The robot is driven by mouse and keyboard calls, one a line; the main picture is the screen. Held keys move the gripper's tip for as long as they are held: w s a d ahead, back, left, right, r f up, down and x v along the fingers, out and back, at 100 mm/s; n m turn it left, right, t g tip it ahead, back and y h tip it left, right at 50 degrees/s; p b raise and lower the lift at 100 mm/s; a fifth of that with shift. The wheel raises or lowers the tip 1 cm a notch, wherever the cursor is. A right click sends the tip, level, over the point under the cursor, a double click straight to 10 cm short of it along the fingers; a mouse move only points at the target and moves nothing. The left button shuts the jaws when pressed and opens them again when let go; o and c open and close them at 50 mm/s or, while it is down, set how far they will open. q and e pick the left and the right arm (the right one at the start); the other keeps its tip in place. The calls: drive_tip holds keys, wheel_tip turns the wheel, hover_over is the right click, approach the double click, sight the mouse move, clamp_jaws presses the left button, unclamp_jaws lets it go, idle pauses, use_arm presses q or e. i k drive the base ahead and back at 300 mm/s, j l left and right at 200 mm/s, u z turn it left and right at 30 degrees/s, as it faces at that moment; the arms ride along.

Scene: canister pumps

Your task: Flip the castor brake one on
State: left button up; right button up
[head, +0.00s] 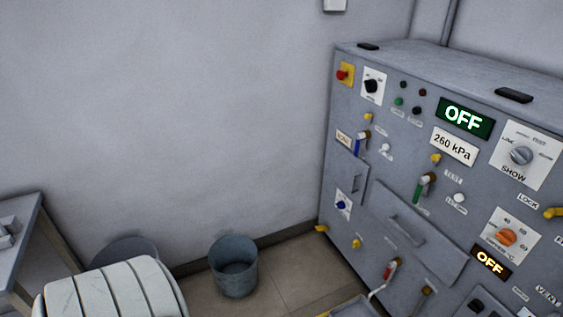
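The grey machine cabinet (420,150) fills the right side of the head view. A small yellow tab (322,229) sticks out at its lower left corner, near the floor. It may be a castor brake, but I cannot read a label there or tell whether it is on or off. Another small yellow lever (356,243) sits to the right of it on the front panel. The cabinet's lowest right part is cut off by the picture edge. Neither of my grippers is in view.
A grey bucket (234,268) stands on the floor left of the cabinet. A pale ribbed object (110,290) is at the lower left, beside a grey table (22,225). A drawer (412,236) and a red-handled valve (390,270) are on the front. Tiled floor between bucket and cabinet is clear.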

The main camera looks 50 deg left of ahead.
sight(324, 228)
drive_tip(key=u, duration=1.2)
drive_tip(key=z, duration=0.4)
drive_tip(key=i+j+z, duration=0.6)
drive_tip(key=j+z, duration=0.15)
drive_tip(key=i+j+z, duration=0.1)
drive_tip(key=j+z, duration=0.15)
drive_tip(key=j, duration=0.25)
drive_tip(key=i+j, duration=0.1)
drive_tip(key=j, duration=0.2)
drive_tip(key=i+j, duration=0.1)
drive_tip(key=j, duration=0.25)
drive_tip(key=i+j, duration=0.1)
drive_tip(key=j, duration=0.25)
drive_tip(key=i+j, duration=0.15)
drive_tip(key=j, duration=0.15)
drive_tip(key=z, duration=0.05)
